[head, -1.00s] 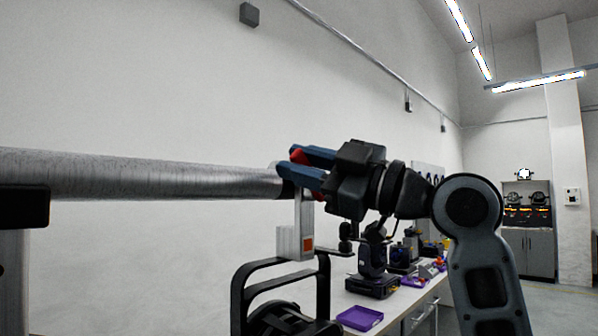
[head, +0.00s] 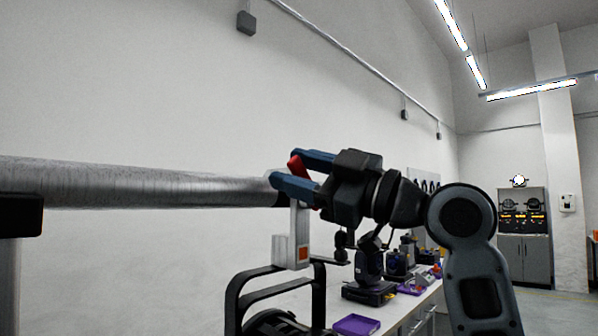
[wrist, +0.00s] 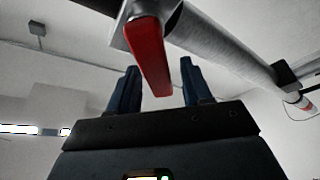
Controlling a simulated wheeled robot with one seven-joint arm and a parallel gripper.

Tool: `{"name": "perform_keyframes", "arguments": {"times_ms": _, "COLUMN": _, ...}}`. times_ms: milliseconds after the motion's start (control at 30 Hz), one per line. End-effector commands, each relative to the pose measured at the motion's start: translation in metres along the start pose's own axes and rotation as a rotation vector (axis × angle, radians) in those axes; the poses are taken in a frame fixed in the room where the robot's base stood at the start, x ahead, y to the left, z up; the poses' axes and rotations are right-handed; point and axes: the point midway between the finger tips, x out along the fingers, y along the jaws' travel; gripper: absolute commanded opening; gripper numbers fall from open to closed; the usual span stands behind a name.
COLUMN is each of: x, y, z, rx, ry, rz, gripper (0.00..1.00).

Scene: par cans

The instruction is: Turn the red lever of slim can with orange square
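The red lever (head: 296,167) is at the right end of a long grey metal bar (head: 140,184). A pale block with an orange square (head: 303,254) hangs below that end. My gripper (head: 286,168) has its blue fingers apart, with the lever between them. In the wrist view the red lever (wrist: 150,62) points down into the gap between the fingertips of my gripper (wrist: 161,78). Bare space shows on both sides of it, narrower on the right. Part of the lever is hidden by a finger in the head view.
A black frame (head: 240,300) stands below the bar's end. A bench at the right carries dark devices (head: 369,270) and a purple tray (head: 356,325).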

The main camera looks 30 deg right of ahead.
Motion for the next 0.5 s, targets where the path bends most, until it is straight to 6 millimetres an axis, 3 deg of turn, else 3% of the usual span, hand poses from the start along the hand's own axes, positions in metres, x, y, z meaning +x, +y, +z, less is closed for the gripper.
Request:
{"name": "perform_keyframes", "arguments": {"times_ms": 233, "x": -0.007, "y": 0.0, "z": 0.001, "rx": 0.0, "ry": 0.0, "rz": 0.001, "gripper": 0.49}}
{"name": "perform_keyframes", "arguments": {"times_ms": 500, "x": -0.05, "y": -0.001, "z": 0.002, "rx": -0.001, "ry": -0.001, "rz": 0.003, "gripper": 0.49}}
